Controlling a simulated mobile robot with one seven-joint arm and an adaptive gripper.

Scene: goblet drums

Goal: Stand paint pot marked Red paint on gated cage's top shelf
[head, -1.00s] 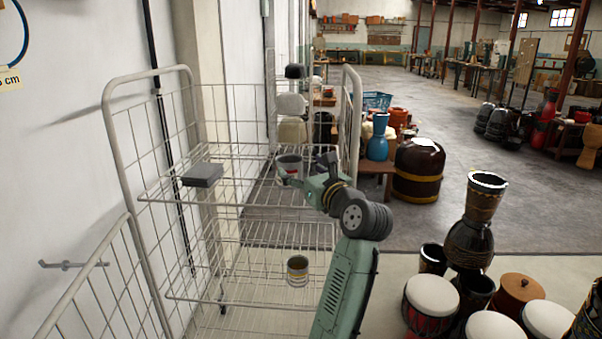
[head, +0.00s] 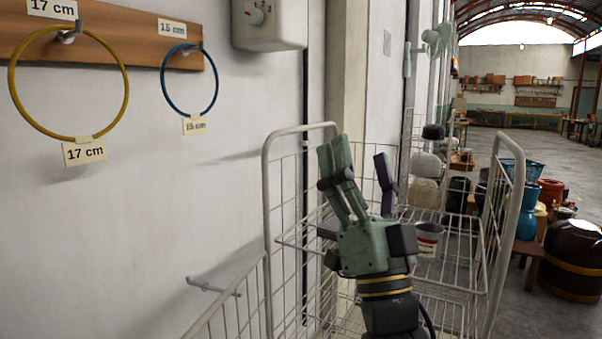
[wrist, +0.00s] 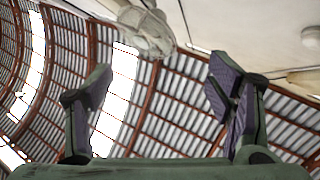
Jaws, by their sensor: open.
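A grey paint pot (head: 430,238) with a red-marked label stands upright on the top shelf of the white wire cage (head: 268,180). The label is too small to read. My gripper (head: 362,152) is open and empty, left of the pot, fingers pointing up.
The wall with hanging hoops (head: 127,95) lies left. A dark drum (head: 575,250) and a blue vase (head: 527,215) stand right, outside the cage.

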